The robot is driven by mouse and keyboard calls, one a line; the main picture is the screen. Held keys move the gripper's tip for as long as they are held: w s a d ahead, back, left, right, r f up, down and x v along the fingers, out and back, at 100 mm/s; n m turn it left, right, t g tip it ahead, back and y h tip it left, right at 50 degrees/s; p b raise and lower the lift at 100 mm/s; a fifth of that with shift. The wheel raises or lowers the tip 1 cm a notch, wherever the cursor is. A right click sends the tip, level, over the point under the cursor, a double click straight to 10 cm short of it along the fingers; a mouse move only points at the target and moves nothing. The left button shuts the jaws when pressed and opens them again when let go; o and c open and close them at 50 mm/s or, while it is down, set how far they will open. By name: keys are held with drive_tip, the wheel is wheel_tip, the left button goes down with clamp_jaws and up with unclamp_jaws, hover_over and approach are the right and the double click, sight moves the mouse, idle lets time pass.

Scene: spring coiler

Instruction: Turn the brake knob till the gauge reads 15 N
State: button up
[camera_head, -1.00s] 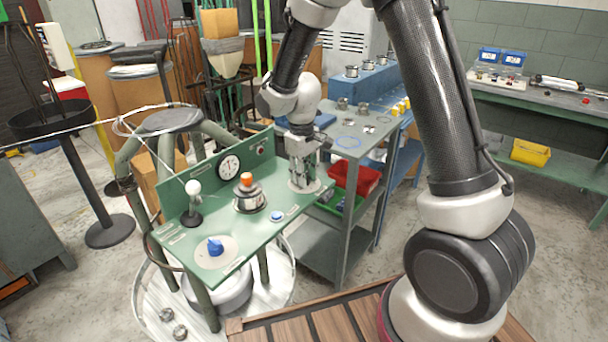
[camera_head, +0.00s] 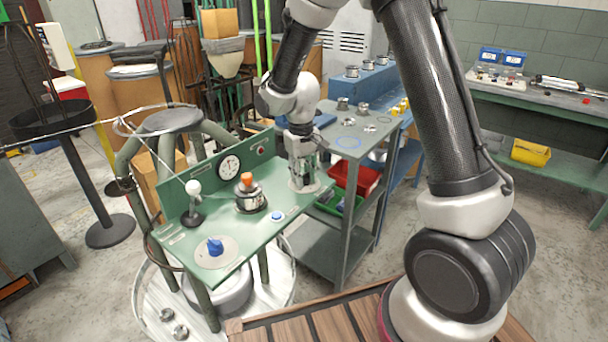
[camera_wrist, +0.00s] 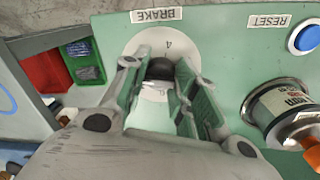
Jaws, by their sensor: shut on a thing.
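The brake knob (camera_wrist: 160,69) is dark and sits on a white round dial below the label BRAKE (camera_wrist: 157,15) in the wrist view. My gripper (camera_wrist: 158,78) is shut on the knob from above, one finger on each side; it also shows in the head view (camera_head: 302,175) over the right end of the green panel. The fingers hide much of the knob and dial. The round white gauge (camera_head: 229,166) stands on the upright back plate. Its dark needle is too small to read exactly.
The green panel (camera_head: 262,228) also carries a white-ball lever (camera_head: 194,190), an orange-topped spool (camera_head: 250,195), a blue knob (camera_head: 215,246) and a blue reset button (camera_head: 277,215). A grey cart (camera_head: 345,140) with a red bin (camera_head: 362,178) stands close to the right.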

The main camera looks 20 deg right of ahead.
drive_tip(key=o, duration=1.1)
drive_tip(key=shift+c, duration=0.2)
wheel_tip(320, 180, up, 12)
drive_tip(key=shift+s+a, duration=0.15)
drive_tip(key=shift+a, duration=0.2)
drive_tip(key=s+d+r+m+t, duration=0.1)
drive_tip(key=s+d+r, duration=0.2)
drive_tip(key=s+d, duration=0.2)
drive_tip(key=s+d+r+m+t, duration=0.1)
drive_tip(key=s+d+r, duration=0.3)
drive_tip(key=s, duration=0.8)
drive_tip(key=s+d+r+m+t, duration=0.1)
drive_tip(key=s+d+r+t, duration=0.1)
drive_tip(key=s+d, duration=0.4)
drive_tip(key=s+r, duration=0.1)
drive_tip(key=s, duration=0.2)
drive_tip(key=shift+d+r+y, duration=0.3)
drive_tip(key=shift+d+r, duration=0.05)
drive_tip(key=shift+r, duration=0.05)
